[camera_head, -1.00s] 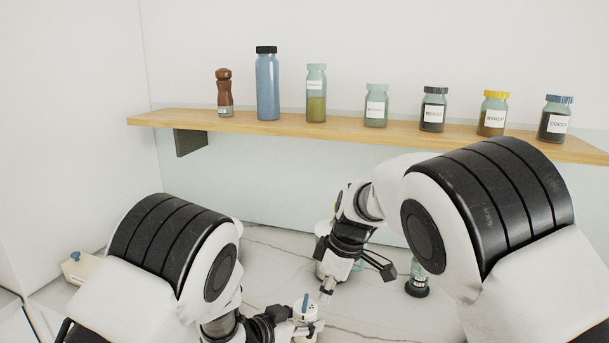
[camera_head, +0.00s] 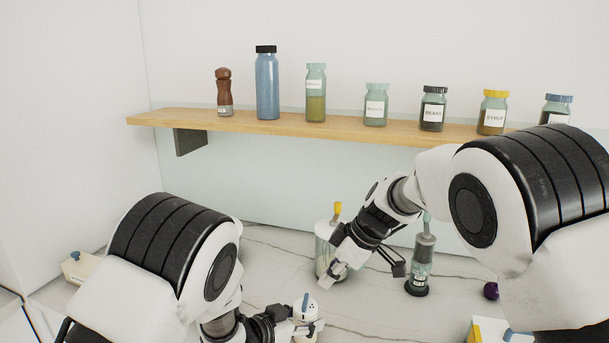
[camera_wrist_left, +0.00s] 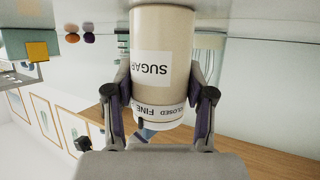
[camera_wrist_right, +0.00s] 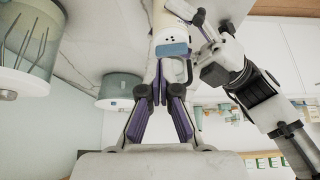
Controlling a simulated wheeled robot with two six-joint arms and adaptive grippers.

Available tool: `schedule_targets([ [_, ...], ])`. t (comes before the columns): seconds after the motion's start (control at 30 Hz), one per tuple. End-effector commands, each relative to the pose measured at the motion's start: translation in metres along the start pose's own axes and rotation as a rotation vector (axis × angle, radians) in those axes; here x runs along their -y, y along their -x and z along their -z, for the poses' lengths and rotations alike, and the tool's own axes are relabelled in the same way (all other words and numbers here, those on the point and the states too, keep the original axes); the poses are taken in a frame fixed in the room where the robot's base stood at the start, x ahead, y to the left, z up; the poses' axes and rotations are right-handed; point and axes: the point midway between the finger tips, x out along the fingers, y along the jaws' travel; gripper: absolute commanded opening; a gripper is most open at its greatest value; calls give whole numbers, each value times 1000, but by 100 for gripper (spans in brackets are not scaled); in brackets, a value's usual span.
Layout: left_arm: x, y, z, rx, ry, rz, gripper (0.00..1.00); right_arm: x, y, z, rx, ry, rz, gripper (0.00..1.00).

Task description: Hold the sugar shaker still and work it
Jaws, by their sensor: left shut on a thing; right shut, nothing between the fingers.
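The sugar shaker (camera_head: 305,329) stands upright at the lower middle of the head view. It is a cream cylinder with a white top and a blue tab. In the left wrist view the shaker (camera_wrist_left: 160,45) shows a SUGAR label and a band reading CLOSED and FINE. My left gripper (camera_head: 296,328) is shut around it, one finger on each side. My right gripper (camera_head: 329,279) is shut and empty, above and behind the shaker, apart from it. In the right wrist view the shaker's holed top and blue tab (camera_wrist_right: 173,49) lie just beyond the fingertips.
Behind my right gripper stands a clear canister (camera_head: 323,240) with a yellow-handled utensil. A dark-based grinder (camera_head: 420,267) and a purple ball (camera_head: 491,290) are to the right. A wooden shelf (camera_head: 270,122) with several jars runs along the back wall. The marble counter between is mostly free.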

Motion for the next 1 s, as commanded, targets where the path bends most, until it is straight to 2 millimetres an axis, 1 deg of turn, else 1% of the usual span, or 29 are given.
schedule_targets([
  [0.03,0,0,-2,5,1,0,10,0,-8,-5,2,-1,2,0],
  [0.1,0,0,-2,5,1,1,10,0,-18,-10,2,-2,3,0],
  [0.3,0,0,-2,4,1,1,10,0,-37,-21,2,-1,1,0],
  [0.43,0,0,-2,4,1,1,10,0,-40,-22,1,-1,1,0],
  [1.0,0,0,-2,4,1,1,10,1,-41,-20,1,-1,1,0],
])
